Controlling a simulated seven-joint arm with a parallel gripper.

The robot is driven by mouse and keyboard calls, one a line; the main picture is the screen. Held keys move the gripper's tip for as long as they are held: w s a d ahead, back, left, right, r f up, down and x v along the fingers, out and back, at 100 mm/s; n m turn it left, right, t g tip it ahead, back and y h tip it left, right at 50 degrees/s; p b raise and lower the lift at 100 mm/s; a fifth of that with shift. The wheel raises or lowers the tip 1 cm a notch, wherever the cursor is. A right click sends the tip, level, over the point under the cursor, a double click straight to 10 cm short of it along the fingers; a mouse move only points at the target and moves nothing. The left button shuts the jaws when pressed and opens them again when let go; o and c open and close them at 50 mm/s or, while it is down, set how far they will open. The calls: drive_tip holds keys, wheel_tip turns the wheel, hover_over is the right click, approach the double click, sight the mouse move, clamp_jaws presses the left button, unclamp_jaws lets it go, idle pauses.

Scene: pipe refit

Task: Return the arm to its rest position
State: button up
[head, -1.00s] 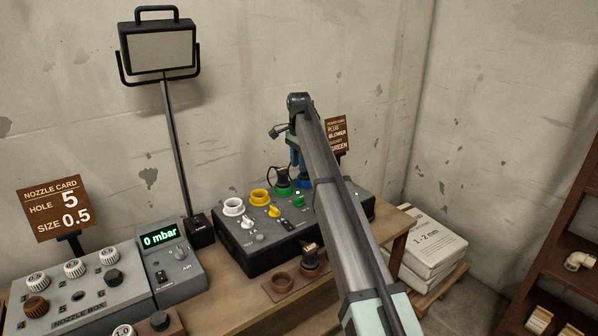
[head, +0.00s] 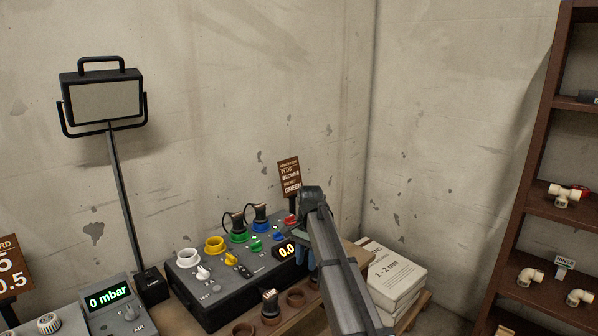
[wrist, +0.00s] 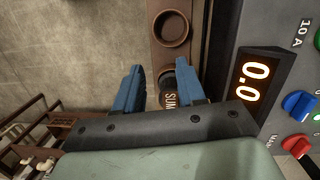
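My gripper (wrist: 159,92) has its two blue fingers spread apart, with nothing clasped between them. In the head view it is mostly hidden behind my forearm, with a blue finger (head: 303,253) showing right of the socket box (head: 205,308). Two dark plugs stand at the box: one at the green socket (head: 239,238), one at the blue socket (head: 259,229). A third plug (head: 270,302) stands in the brown holder strip; in the wrist view a plug with partly hidden lettering (wrist: 169,92) appears beyond the gap between the fingers.
The box's display (wrist: 254,83) reads 0.0. A brown card (head: 289,177) stands behind the box. A lamp (head: 103,102) and a gauge reading 0 mbar (head: 112,302) are at left. Stacked bags (head: 393,275) and a shelf (head: 530,205) are at right.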

drive_tip(key=s+d+f+n+g, duration=0.1)
drive_tip(key=s+d+f, duration=0.3)
drive_tip(key=s+f, duration=0.6)
drive_tip(key=s+d+f+n+g, duration=0.1)
drive_tip(key=s+d+f, duration=0.3)
drive_tip(key=f, duration=1)
drive_tip(key=s+d+f+n+g, duration=0.1)
drive_tip(key=s+d+f+n, duration=0.15)
drive_tip(key=s+f, duration=0.8)
drive_tip(key=s+d+f+n, duration=0.1)
drive_tip(key=s+f, duration=0.4)
drive_tip(key=s, duration=0.5)
drive_tip(key=s+d+f+n+g, duration=0.1)
drive_tip(key=s+d+f, duration=0.1)
drive_tip(key=s+f, duration=0.4)
drive_tip(key=s+d+f+n+g, duration=0.1)
drive_tip(key=s+f, duration=0.4)
drive_tip(key=s, duration=0.9)
drive_tip(key=shift+d+f+h, duration=0.3)
drive_tip(key=shift+d+f, duration=0.1)
drive_tip(key=shift+d, duration=0.1)
